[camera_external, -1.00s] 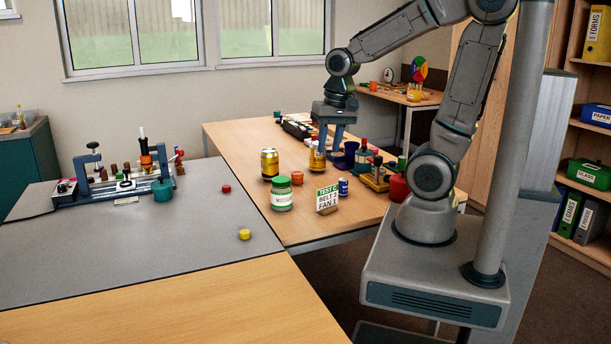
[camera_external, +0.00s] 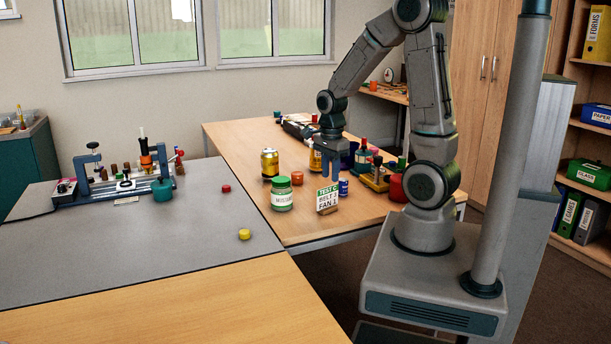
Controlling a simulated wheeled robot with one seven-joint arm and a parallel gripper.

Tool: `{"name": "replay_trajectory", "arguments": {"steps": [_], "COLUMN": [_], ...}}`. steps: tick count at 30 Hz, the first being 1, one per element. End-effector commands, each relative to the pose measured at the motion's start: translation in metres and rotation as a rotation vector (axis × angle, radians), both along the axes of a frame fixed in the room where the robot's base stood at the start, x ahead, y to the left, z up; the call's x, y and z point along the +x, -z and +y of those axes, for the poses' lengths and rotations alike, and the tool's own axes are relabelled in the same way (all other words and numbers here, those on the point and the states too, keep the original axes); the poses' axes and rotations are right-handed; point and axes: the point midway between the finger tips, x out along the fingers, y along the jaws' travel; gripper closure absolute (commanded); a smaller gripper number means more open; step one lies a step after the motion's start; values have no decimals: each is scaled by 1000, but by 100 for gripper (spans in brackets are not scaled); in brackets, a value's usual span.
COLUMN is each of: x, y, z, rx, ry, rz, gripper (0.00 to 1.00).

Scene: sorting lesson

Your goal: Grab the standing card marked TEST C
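The standing card (camera_external: 327,199) is white with a green top band and dark print reading TEST C, with further lines below. It stands upright in a small brown holder near the front edge of the wooden table. My gripper (camera_external: 331,178) points down just above and behind the card's top edge, apart from it as far as I can tell. Its two fingers look open and empty, with only a narrow gap showing from this angle.
A green-lidded jar (camera_external: 281,194) stands left of the card, and a small blue can (camera_external: 343,187) close on its right. The grey mat (camera_external: 140,250) is mostly clear.

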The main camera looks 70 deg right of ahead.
Motion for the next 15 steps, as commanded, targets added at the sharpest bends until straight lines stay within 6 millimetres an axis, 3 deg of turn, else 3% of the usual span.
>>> {"name": "replay_trajectory", "arguments": {"steps": [3,11,15], "x": [0,1,4], "y": [20,38,57], "z": [0,1,3], "rx": [2,0,1], "ry": [0,-2,-3], "rz": [3,1,3], "gripper": [71,71,71]}}
